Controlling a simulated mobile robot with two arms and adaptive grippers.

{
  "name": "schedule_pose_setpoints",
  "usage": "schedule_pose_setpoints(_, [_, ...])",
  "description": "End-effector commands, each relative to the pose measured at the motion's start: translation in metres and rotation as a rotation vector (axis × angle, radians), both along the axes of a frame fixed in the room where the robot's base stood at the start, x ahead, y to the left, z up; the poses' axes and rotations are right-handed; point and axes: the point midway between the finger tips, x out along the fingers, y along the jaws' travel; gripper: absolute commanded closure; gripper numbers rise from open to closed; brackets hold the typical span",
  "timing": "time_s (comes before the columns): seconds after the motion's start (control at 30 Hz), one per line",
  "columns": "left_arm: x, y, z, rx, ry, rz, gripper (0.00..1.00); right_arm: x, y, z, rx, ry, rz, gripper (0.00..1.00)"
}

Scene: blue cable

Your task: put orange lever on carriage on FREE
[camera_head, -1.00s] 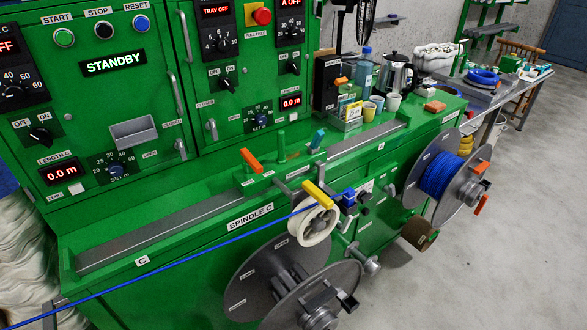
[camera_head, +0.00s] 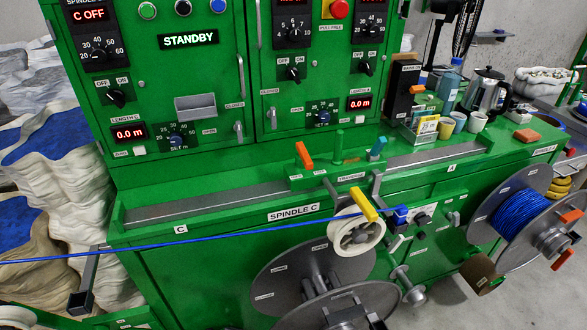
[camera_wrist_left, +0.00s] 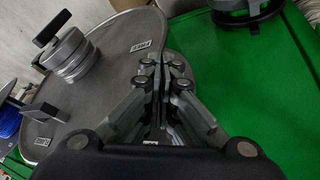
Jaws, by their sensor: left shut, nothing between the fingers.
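The orange lever (camera_head: 303,155) stands tilted on the green carriage (camera_head: 318,180) that sits on the grey rail of the machine. My right gripper is not in view.
A yellow lever (camera_head: 363,203) lies over a white roll (camera_head: 350,236), above large grey reel discs (camera_head: 290,272). Cups, a kettle (camera_head: 488,90) and a bottle stand on the right. The rail left of the carriage is clear.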

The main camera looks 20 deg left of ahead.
Motion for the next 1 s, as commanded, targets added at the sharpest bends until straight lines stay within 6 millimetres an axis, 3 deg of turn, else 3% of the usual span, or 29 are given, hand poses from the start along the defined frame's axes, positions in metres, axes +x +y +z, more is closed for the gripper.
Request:
schedule_pose_setpoints(0.03, [0.034,0.003,0.040,-0.084,-0.108,0.080,1.00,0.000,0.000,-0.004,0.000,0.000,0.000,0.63])
schedule_pose_setpoints(0.2, [0.118,0.008,0.142,-0.468,-0.365,0.344,1.00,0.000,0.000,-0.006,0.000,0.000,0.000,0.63])
schedule_pose_setpoints(0.33, [0.168,0.023,0.219,-0.811,-0.516,0.505,1.00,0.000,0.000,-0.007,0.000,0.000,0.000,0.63])
schedule_pose_setpoints(0.4, [0.186,0.033,0.255,-0.982,-0.569,0.568,1.00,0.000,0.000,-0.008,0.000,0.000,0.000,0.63])
schedule_pose_setpoints(0.5, [0.201,0.047,0.294,-1.172,-0.615,0.626,1.00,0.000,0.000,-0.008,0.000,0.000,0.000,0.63])
schedule_pose_setpoints(0.67, [0.211,0.057,0.321,-1.315,-0.639,0.660,1.00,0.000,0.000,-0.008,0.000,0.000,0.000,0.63])
schedule_pose_setpoints(0.87, [0.229,0.054,0.325,-1.327,-0.642,0.663,1.00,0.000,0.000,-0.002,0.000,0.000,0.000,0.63])
schedule_pose_setpoints(1.0, [0.254,0.046,0.326,-1.326,-0.641,0.663,1.00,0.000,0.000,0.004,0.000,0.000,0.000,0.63])
